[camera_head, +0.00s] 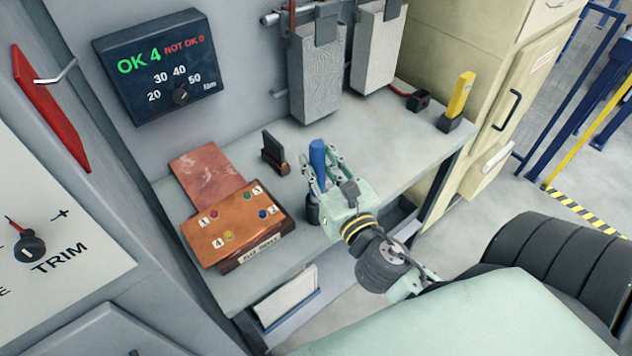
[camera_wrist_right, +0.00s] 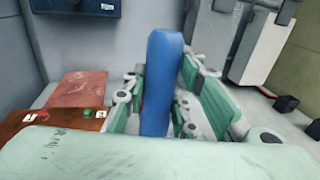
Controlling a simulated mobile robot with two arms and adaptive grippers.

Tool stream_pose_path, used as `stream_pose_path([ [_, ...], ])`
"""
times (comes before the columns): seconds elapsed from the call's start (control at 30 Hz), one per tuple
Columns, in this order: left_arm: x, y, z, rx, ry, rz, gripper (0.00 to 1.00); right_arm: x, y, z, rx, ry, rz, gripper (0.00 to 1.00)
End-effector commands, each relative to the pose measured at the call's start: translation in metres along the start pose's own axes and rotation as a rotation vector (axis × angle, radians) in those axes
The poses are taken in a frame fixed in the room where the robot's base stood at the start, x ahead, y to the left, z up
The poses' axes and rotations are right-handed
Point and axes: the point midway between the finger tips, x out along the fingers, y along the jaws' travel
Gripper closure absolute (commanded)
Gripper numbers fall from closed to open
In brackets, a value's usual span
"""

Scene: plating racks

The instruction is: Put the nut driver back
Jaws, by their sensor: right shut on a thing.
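The nut driver (camera_head: 317,154) has a blue handle and stands about upright over the bench. My right gripper (camera_head: 322,172) is shut on it, with the fingers on both sides of the handle. In the right wrist view the blue handle (camera_wrist_right: 161,85) rises between the green finger pads. A dark round piece (camera_head: 312,213) shows below the gripper; I cannot tell whether it is a holder or part of the tool. The driver's lower end is hidden by the gripper. My left gripper is not in view.
A copper-coloured board (camera_head: 240,222) with numbered coloured pegs lies left of the gripper. A black slotted block (camera_head: 274,153) stands behind it. A yellow-handled tool (camera_head: 462,93) stands in a black holder at the right. Grey pouches (camera_head: 316,75) hang at the back. The bench's right middle is clear.

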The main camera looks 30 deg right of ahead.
Motion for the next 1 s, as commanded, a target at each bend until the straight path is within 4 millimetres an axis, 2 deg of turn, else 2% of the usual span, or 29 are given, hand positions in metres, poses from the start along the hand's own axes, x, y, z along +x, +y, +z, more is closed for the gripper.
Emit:
stream_pose_path([
  [0.17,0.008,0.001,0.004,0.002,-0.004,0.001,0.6,0.0,0.0,-0.018,0.001,-0.003,-0.002,1.0],
  [0.3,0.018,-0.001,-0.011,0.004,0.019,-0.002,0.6,0.0,0.0,-0.04,0.001,-0.003,-0.002,1.0],
  [0.4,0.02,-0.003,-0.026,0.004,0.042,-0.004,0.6,0.0,0.0,-0.046,0.001,-0.003,0.0,1.0],
  [0.5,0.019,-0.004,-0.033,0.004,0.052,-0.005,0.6,0.0,0.0,-0.046,-0.001,-0.004,0.001,1.0],
  [0.8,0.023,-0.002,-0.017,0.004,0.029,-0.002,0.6,0.001,0.0,-0.05,-0.001,-0.004,0.001,1.0],
  [0.83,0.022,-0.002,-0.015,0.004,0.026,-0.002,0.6,0.0,0.0,-0.05,0.0,-0.001,0.001,0.72],
  [1.0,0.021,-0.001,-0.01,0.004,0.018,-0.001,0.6,0.0,0.0,-0.05,0.0,-0.001,0.001,0.57],
])
